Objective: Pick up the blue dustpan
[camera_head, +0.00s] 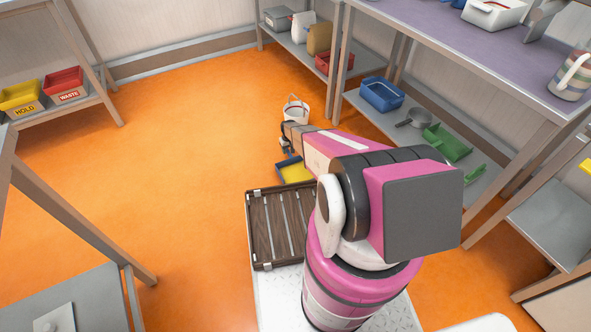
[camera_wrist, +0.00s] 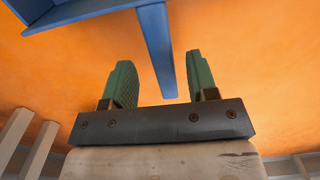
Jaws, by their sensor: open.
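The blue dustpan (camera_head: 287,153) is low by the floor in the head view, just beyond my tray, with a yellow area (camera_head: 295,172) framed in blue beside it. My gripper (camera_head: 286,143) is over its handle end, and my arm hides part of the area. In the wrist view the blue handle (camera_wrist: 157,45) runs down between the two green fingers of my gripper (camera_wrist: 159,70), with gaps on both sides. Part of the blue pan (camera_wrist: 80,10) shows at the top left. The gripper is open and holds nothing.
A white bucket (camera_head: 296,110) stands on the floor just beyond my gripper. A lower shelf at right holds a blue tub (camera_head: 381,94), a grey pan (camera_head: 413,118) and a green dustpan (camera_head: 447,143). Bins marked HOLD (camera_head: 22,97) and WASTE (camera_head: 64,84) stand at left. The orange floor between is clear.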

